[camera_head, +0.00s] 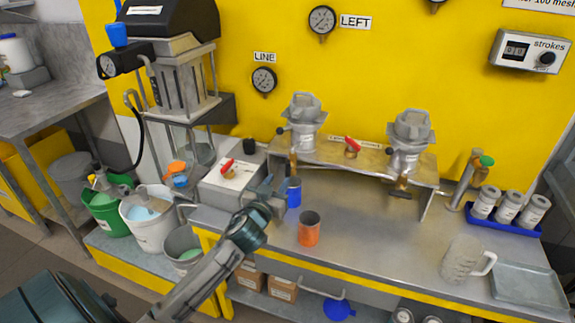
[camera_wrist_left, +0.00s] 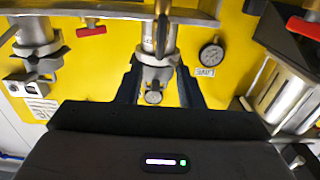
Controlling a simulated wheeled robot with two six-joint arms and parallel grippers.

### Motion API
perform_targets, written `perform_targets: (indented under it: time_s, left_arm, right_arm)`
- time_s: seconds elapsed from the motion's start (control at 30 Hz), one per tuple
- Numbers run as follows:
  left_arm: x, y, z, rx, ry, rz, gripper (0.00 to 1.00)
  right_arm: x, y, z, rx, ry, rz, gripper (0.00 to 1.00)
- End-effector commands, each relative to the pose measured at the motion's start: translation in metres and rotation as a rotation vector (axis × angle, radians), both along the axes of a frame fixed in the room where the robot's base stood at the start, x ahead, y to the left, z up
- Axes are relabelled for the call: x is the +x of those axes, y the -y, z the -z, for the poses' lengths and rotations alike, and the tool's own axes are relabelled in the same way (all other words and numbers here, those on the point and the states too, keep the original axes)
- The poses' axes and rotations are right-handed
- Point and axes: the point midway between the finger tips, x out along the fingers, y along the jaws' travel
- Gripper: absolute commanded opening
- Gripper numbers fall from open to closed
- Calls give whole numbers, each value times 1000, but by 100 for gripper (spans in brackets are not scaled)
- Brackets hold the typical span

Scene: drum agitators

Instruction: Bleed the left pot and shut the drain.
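The left pot (camera_head: 303,125) is a grey metal body with a clamped lid on a raised shelf (camera_head: 350,158). Its brass drain (camera_head: 293,162) hangs at the shelf's front edge; its handle position is too small to tell. My left gripper (camera_head: 279,182) is in front of and below this pot, near the drain. In the left wrist view, which is upside down, my left gripper's fingers (camera_wrist_left: 160,88) are apart with nothing held, and the left pot (camera_wrist_left: 153,45) shows beyond them. A blue cup (camera_head: 294,194) stands close beside the gripper. My right gripper is not in view.
An orange cup (camera_head: 309,230) stands on the bench. A red-handled valve (camera_head: 352,146) sits between the left pot and the right pot (camera_head: 410,140). Another red-handled valve (camera_head: 228,166) tops a white box at left. A clear jug (camera_head: 463,261) is at right.

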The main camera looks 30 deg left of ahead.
Motion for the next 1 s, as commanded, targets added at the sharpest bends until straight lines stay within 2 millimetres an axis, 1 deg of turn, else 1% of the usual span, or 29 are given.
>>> perform_targets:
  time_s: [0.03, 0.2, 0.3, 0.43, 0.6, 0.87, 0.9, 0.97, 1.0]
  left_arm:
    - [10, -2, -4, -3, 1, -2, 34]
    - [43, -10, -4, -2, -1, -3, 34]
    - [59, -14, -4, -1, -2, -2, 34]
    - [75, -18, -2, 0, -2, -2, 34]
    - [85, -20, -1, 0, -2, -1, 34]
    - [86, -20, 0, 0, -2, -1, 34]
    - [86, -21, 0, 0, -2, -1, 32]
    - [86, -21, 0, 0, -2, -1, 20]
    - [86, -21, 0, 0, -2, -1, 12]
  right_arm:
    - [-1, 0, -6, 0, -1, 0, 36]
    - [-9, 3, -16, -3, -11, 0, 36]
    - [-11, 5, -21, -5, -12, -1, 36]
    - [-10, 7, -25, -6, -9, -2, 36]
    - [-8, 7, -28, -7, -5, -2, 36]
    - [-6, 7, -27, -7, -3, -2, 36]
    - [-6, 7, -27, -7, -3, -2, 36]
    - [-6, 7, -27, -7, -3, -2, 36]
    - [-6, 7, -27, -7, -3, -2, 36]
